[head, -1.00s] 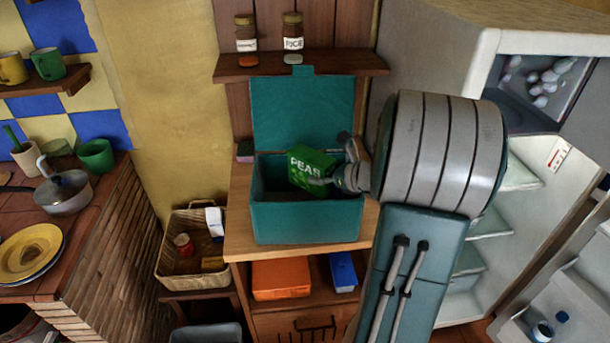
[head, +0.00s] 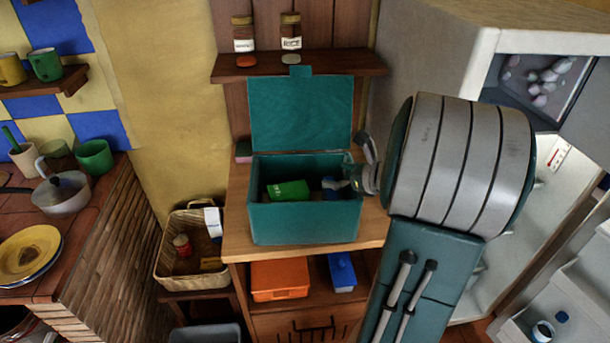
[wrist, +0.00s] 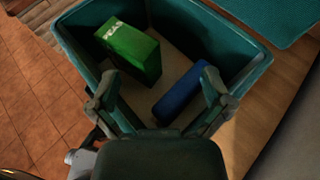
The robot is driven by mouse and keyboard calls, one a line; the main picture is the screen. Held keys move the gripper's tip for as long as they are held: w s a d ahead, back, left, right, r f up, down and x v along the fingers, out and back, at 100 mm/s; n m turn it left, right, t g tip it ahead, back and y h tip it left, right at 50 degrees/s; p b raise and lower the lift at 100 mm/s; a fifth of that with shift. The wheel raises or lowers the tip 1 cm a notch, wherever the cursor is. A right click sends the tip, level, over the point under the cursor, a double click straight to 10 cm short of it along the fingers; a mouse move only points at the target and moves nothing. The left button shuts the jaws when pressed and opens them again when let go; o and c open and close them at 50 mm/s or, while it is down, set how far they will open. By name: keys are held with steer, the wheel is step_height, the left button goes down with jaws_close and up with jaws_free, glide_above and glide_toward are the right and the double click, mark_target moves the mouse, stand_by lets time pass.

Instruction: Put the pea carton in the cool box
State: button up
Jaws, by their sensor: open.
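The green pea carton (head: 288,190) lies inside the teal cool box (head: 305,223), whose lid stands open at the back. In the wrist view the carton (wrist: 130,50) rests on the box floor near the far left wall, apart from my fingers. My gripper (head: 345,184) is at the right side of the cool box opening. In the wrist view my gripper (wrist: 163,97) is open and empty, its fingers spread over the near part of the box (wrist: 221,42). A blue object (wrist: 181,93) lies in the box, right of the carton.
The box stands on a wooden counter (head: 238,233), below a shelf with two jars (head: 291,32). An orange container (head: 279,279) and a blue container (head: 341,271) sit on the lower shelf. A wicker basket (head: 169,266) is at left, an open fridge (head: 510,225) at right.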

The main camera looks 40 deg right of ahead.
steer(key=v, duration=0.7)
steer(key=shift+s, duration=0.25)
steer(key=w+a+n+g+y, duration=0.2)
steer(key=a+n+g, duration=0.4)
steer(key=a+n, duration=1)
steer(key=s+a+r+n+h, duration=0.1)
steer(key=s+a+n+h, duration=0.1)
steer(key=s+a+n, duration=0.2)
steer(key=s+a+r+n+g+h, duration=0.1)
steer(key=s+a+r+n+h, duration=0.1)
steer(key=a+n, duration=0.8)
steer(key=s+n+h, duration=0.1)
steer(key=s+n, duration=0.1)
steer(key=n, duration=0.1)
steer(key=shift+a, duration=0.35)
steer(key=shift+c, duration=0.3)
